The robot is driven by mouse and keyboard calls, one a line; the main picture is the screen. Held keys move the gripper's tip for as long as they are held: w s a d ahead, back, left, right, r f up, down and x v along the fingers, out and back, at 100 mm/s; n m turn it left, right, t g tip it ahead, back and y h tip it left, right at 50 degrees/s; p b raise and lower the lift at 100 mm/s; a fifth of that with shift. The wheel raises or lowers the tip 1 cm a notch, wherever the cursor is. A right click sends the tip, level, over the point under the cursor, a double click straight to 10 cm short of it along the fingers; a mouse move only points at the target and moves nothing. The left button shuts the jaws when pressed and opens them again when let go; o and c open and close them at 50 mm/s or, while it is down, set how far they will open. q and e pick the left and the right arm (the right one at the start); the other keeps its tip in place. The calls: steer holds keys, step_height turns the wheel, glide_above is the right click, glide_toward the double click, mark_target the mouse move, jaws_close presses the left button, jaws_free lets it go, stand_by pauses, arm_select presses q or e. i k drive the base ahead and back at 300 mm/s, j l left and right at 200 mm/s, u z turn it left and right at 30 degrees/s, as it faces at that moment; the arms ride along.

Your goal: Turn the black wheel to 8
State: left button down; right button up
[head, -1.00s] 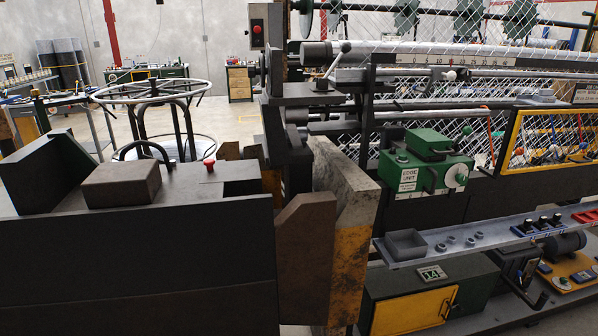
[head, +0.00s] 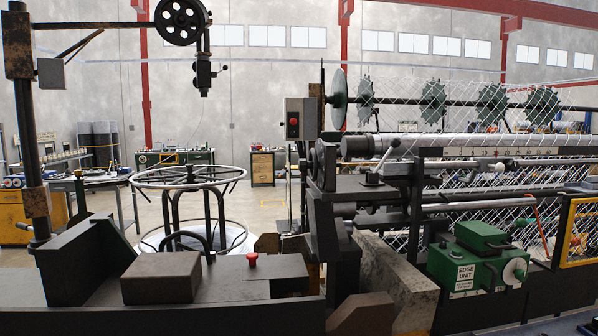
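A black spoked wheel (head: 181,20) is at the top left of the head view, on the overhead arm above the round wire stand. Its top edge is close to the picture's upper border. No number or pointer can be read on it at this size. A small black fitting (head: 203,76) with a side lever hangs on the rod below it. Neither of my grippers is in view.
A dark post (head: 26,130) stands at the left. The dark machine bed with a brown block (head: 161,277) and a red button (head: 252,260) fills the lower front. The green edge unit (head: 470,262) is at the lower right. Open floor shows behind the wire stand (head: 188,185).

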mark_target(308, 165)
steer(key=i+j, duration=0.15)
steer(key=j, duration=0.35)
steer(key=i+j+z, duration=0.1)
steer(key=j, duration=0.35)
steer(key=i+j, duration=0.1)
steer(key=j, duration=0.4)
steer(key=i+j, duration=0.15)
steer(key=j, duration=0.35)
steer(key=i+j+z, duration=0.1)
steer(key=j, duration=0.35)
